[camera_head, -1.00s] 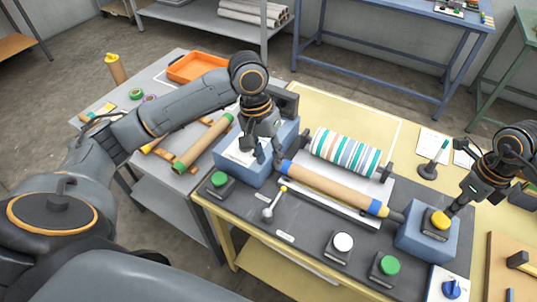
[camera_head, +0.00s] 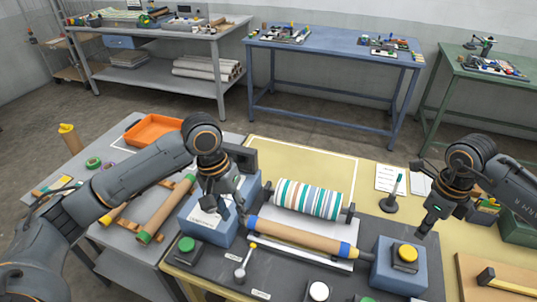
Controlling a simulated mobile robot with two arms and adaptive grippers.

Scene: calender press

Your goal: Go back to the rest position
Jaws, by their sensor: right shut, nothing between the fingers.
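My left gripper (camera_head: 230,208) is above the left blue housing of the calender press (camera_head: 208,228), near the left end of the cardboard-coloured roller (camera_head: 300,237). Its fingers look apart, with nothing seen between them. My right gripper (camera_head: 424,230) is shut and empty. It hangs up and to the right of the yellow button (camera_head: 405,253) on the right blue housing (camera_head: 400,280), apart from it. The striped roll (camera_head: 308,199) lies behind the cardboard-coloured roller.
A side table on the left holds an orange tray (camera_head: 155,130), a loose tube with green ends (camera_head: 166,210) and a yellow-topped bottle (camera_head: 70,138). A black stand (camera_head: 390,203) is behind the right housing. A green button (camera_head: 186,246) and lever (camera_head: 243,262) are in front. Benches line the back.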

